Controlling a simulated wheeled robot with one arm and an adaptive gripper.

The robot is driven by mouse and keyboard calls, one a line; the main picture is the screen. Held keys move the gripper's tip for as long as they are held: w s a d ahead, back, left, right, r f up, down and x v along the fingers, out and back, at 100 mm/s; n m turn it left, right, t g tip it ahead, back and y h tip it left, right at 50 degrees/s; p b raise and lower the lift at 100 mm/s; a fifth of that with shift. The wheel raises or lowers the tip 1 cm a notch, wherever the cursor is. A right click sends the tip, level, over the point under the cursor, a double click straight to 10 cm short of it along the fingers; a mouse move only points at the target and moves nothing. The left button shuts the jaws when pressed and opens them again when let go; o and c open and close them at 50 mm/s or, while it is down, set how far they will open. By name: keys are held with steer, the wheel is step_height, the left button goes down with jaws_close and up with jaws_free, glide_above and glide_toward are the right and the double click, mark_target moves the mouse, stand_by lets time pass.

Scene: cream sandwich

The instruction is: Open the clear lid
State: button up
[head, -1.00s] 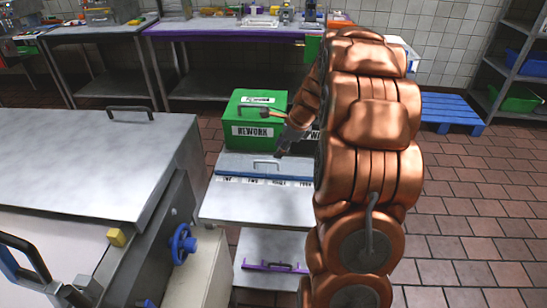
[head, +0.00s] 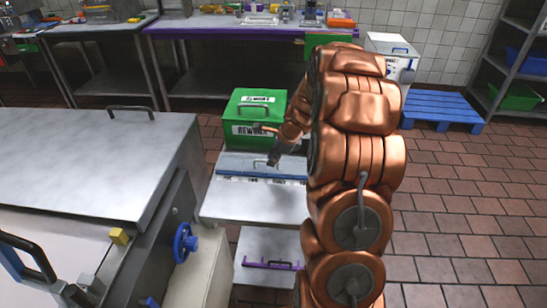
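A pale grey, flat lid (head: 233,163) with a small handle (head: 258,163) lies over a low container on the metal side table, in front of the green box. It looks closed, and I cannot tell how see-through it is. A blue strip (head: 236,174) runs along its front edge, above a row of white labels. My gripper (head: 273,160) points down at the right end of the handle and hides part of it. I cannot tell whether it touches the handle. The fingers are dark and too small to tell open from shut.
A green box (head: 250,110) labelled REWORK stands just behind. The metal side table (head: 235,208) has clear room in front of the labels. A large steel lidded unit (head: 90,165) with a blue knob (head: 184,244) stands at left. A lower shelf holds a purple-edged item (head: 268,265).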

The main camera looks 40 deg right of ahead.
jaws_close()
steer(key=shift+r, duration=0.1)
stand_by(0.3)
